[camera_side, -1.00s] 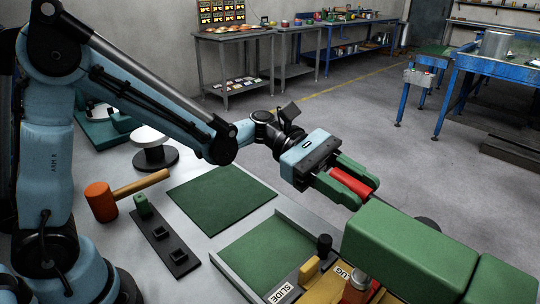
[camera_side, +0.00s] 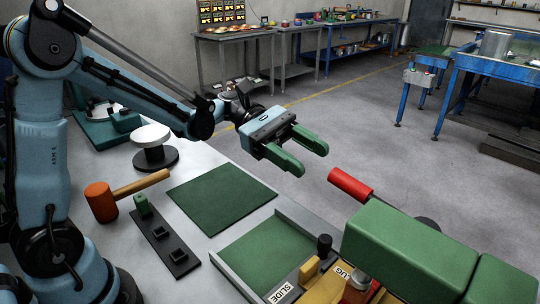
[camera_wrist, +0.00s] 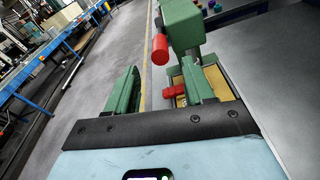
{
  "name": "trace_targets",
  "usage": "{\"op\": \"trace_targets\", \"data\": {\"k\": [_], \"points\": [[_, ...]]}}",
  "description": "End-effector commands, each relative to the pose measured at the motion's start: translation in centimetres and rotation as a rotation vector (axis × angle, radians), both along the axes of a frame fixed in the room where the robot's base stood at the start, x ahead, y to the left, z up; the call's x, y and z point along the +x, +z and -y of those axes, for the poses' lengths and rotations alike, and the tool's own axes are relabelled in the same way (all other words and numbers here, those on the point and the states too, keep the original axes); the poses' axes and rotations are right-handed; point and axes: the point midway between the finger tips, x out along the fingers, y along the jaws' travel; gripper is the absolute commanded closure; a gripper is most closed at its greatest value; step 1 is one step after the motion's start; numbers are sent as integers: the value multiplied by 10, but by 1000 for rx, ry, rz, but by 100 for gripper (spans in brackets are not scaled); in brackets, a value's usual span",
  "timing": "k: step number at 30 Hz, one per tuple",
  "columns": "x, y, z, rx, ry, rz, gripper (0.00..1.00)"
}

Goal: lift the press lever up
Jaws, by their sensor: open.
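The press lever shows as a red cylindrical grip (camera_side: 349,184) that sticks out to the left of the green press body (camera_side: 405,247) in the side view. In the wrist view the red grip (camera_wrist: 160,49) is ahead of the jaws, beside the green press (camera_wrist: 183,24). My gripper (camera_side: 306,158) has green fingers held apart with nothing between them. It is up and to the left of the lever grip, clear of it. In the wrist view my gripper (camera_wrist: 162,88) also shows empty jaws. The inner end of the lever is hidden behind the press body.
A green mat (camera_side: 222,203), a mallet (camera_side: 103,201), a black strip with blocks (camera_side: 165,241) and a white-topped round stand (camera_side: 152,146) are on the bench. A tray with a green floor (camera_side: 265,255) is beside the press. Open air surrounds the lever grip.

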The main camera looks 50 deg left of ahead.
Motion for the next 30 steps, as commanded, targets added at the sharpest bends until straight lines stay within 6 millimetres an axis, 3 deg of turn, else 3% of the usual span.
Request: {"op": "trace_targets", "data": {"k": [6, 15, 20, 26, 30], "points": [[0, 3, -20, 0, 0, 0, 47], [0, 3, -22, 0, -1, 0, 47], [3, 1, -22, -17, -3, -1, 70], [22, -12, -27, -147, -25, -15, 100], [32, -29, -34, -278, -54, -26, 100]]}}
